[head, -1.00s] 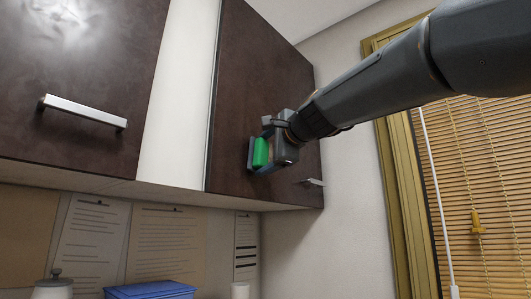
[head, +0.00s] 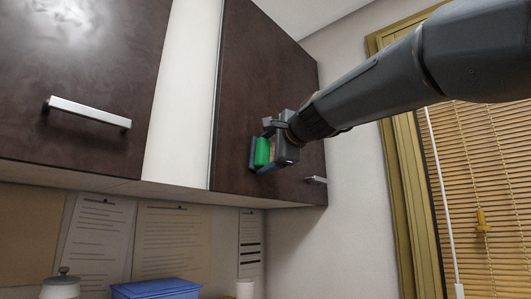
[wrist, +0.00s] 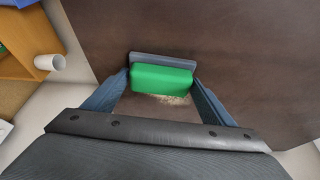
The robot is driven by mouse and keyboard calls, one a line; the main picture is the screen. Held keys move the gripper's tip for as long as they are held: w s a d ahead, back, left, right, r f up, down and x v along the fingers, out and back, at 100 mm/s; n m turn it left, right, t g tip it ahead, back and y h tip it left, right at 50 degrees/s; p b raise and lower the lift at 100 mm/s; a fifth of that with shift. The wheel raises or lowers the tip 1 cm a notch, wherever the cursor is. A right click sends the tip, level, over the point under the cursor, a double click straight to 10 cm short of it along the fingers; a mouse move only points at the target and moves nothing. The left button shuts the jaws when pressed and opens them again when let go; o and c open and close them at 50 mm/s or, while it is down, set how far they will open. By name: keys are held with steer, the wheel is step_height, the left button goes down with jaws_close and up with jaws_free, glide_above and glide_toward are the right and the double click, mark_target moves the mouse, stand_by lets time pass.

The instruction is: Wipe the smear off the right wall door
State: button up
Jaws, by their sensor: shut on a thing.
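The right wall door (head: 270,97) is a dark brown cabinet door with a small metal handle (head: 316,180) at its lower right. My gripper (head: 268,152) is at the lower part of this door. It is shut on a green block with a grey pad (head: 262,153), which looks like a sponge or eraser. In the wrist view the green block (wrist: 161,79) sits between the two blue-grey fingers, with its grey pad (wrist: 163,60) toward the door, seemingly against it. A pale, speckled smear (wrist: 172,99) shows just below the block, partly hidden by it and the gripper.
The left wall door (head: 75,85) has a bar handle (head: 88,112). A white panel (head: 183,95) separates the doors. Below are pinned papers (head: 103,235), a blue box (head: 155,289) and a white jar (head: 61,287). A window blind (head: 485,180) is at right.

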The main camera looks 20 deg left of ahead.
mark_target(265, 140)
steer(key=shift+w+d+r+p, duration=0.9)
steer(key=shift+w+d+p, duration=0.65)
steer(key=shift+w, duration=3.7)
steer(key=shift+s+a, duration=0.55)
steer(key=shift+s, duration=1.25)
steer(key=shift+s+a, duration=0.6)
steer(key=shift+s, duration=1.2)
steer(key=shift+s+a, duration=0.55)
steer(key=shift+s, duration=1.25)
steer(key=shift+s+r+p, duration=0.1)
steer(key=shift+r+p, duration=0.5)
steer(key=shift+r, duration=0.3)
steer(key=w+d+p, duration=0.1)
steer(key=w+d, duration=0.2)
steer(key=w, duration=0.8)
steer(key=shift+d+f, duration=0.15)
